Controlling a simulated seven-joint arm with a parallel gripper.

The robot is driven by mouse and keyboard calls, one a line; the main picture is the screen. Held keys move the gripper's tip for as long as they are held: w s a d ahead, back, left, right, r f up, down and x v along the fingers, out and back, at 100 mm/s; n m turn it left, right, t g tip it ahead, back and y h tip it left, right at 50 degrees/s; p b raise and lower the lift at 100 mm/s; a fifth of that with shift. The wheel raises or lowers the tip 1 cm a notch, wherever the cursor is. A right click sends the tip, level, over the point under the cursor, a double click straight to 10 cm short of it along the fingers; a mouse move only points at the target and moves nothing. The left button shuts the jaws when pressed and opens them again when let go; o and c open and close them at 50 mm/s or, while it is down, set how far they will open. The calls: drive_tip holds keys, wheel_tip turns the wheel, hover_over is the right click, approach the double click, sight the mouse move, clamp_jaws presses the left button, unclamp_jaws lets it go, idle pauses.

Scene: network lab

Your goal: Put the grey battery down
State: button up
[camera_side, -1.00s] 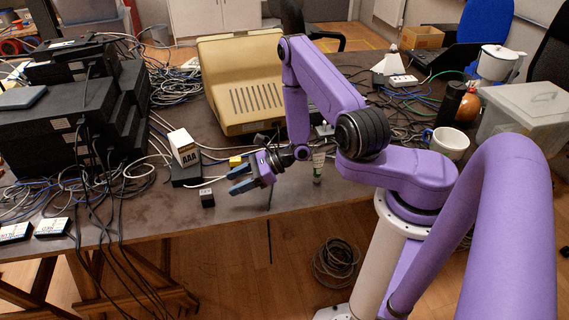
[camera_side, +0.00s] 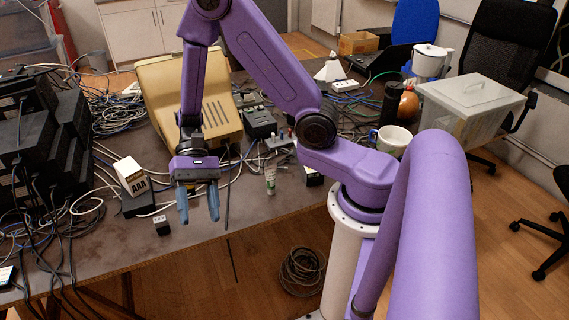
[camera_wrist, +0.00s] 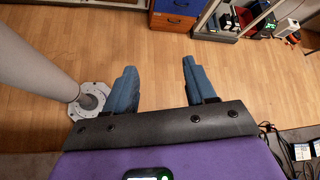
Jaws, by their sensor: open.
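My gripper (camera_side: 199,218) points down near the table's front edge in the side view, its two blue fingers apart with nothing between them. The wrist view also shows the gripper (camera_wrist: 159,68) empty, with bare floor beyond the fingers. A small dark block (camera_side: 162,226) with a lighter top sits on the table (camera_side: 110,245), left of the fingers and apart from them. It may be the grey battery, but it is too small to tell. No other clear grey battery shows.
A white AAA box (camera_side: 130,177) leans by a black box behind the dark block. A small tube (camera_side: 270,180) stands to the right. A beige monitor (camera_side: 165,105), tangled cables and a mug (camera_side: 390,140) lie farther back. The front table strip is mostly bare.

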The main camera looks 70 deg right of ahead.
drive_tip(key=s+d+r+n+t+h, duration=0.3)
drive_tip(key=s+d+r+n+h, duration=0.1)
drive_tip(key=s+n, duration=0.3)
drive_tip(key=s+d+r+n+t+h, duration=0.3)
drive_tip(key=s+n, duration=0.5)
drive_tip(key=n, duration=0.3)
drive_tip(key=shift+d+r+n+h, duration=0.4)
drive_tip(key=shift+d+r+h, duration=0.5)
drive_tip(key=shift+d+h, duration=0.15)
